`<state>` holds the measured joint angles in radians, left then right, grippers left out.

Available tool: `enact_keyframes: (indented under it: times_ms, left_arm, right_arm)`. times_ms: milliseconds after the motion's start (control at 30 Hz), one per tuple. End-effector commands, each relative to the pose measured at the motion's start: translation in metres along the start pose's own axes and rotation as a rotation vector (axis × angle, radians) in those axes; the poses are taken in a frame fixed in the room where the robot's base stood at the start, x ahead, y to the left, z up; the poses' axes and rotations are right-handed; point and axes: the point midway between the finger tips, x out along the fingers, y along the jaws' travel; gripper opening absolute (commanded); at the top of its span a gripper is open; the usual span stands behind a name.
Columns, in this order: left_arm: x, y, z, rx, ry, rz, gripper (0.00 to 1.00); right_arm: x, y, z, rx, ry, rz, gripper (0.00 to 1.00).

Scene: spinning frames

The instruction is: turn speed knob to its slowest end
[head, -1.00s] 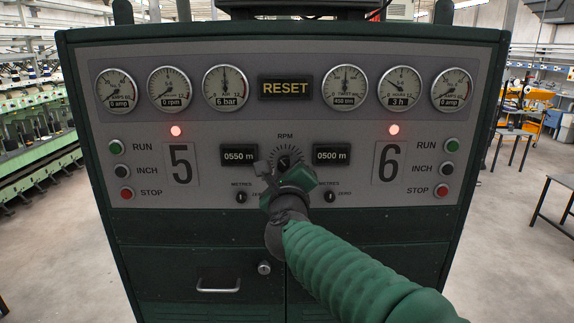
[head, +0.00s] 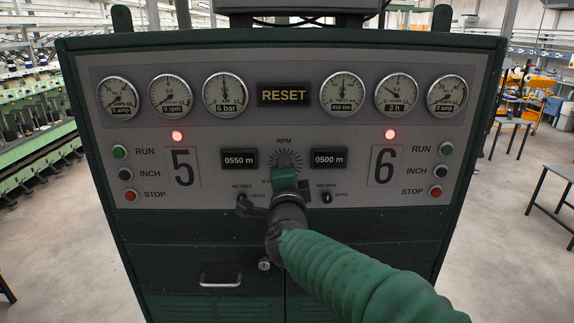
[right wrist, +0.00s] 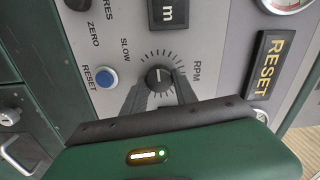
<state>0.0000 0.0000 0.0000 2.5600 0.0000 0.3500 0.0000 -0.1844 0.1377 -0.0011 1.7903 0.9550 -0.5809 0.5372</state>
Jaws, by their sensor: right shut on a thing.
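The speed knob (right wrist: 160,77) is a small dark round knob, ringed by tick marks, with RPM on its right and SLOW on its upper left in the right wrist view. Its pointer mark is too small to read surely. My right gripper (right wrist: 161,85) is shut on it, with one grey finger on each side. In the head view the knob's dial (head: 285,158) shows just above my right gripper (head: 284,176), which hides its lower part. My left gripper is in neither view.
A blue reset button (right wrist: 106,77) sits close to the fingers. The metres knobs, one at right (head: 327,198), flank my gripper. A RESET panel (head: 285,93) and several gauges are above. Run, inch and stop buttons line both sides. Floor is free around the cabinet.

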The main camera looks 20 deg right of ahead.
Motion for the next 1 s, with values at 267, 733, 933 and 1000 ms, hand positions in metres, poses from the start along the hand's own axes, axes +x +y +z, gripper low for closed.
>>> enact_keyframes:
  times_ms: [267, 733, 933, 1000]
  left_arm:
    - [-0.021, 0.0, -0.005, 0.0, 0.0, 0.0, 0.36]
    - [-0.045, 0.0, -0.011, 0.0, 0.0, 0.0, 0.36]
    - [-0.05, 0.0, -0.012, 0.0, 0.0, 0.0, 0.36]
    - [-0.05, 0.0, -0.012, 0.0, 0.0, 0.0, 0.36]
  right_arm:
    - [0.0, 0.003, 0.004, -0.265, -0.011, 0.013, 0.0]
    - [0.0, 0.006, 0.005, -0.635, -0.016, 0.013, 0.0]
    - [0.0, 0.007, 0.006, -0.717, -0.017, 0.014, 0.0]
    - [0.0, 0.007, 0.006, -0.735, -0.018, 0.013, 0.0]
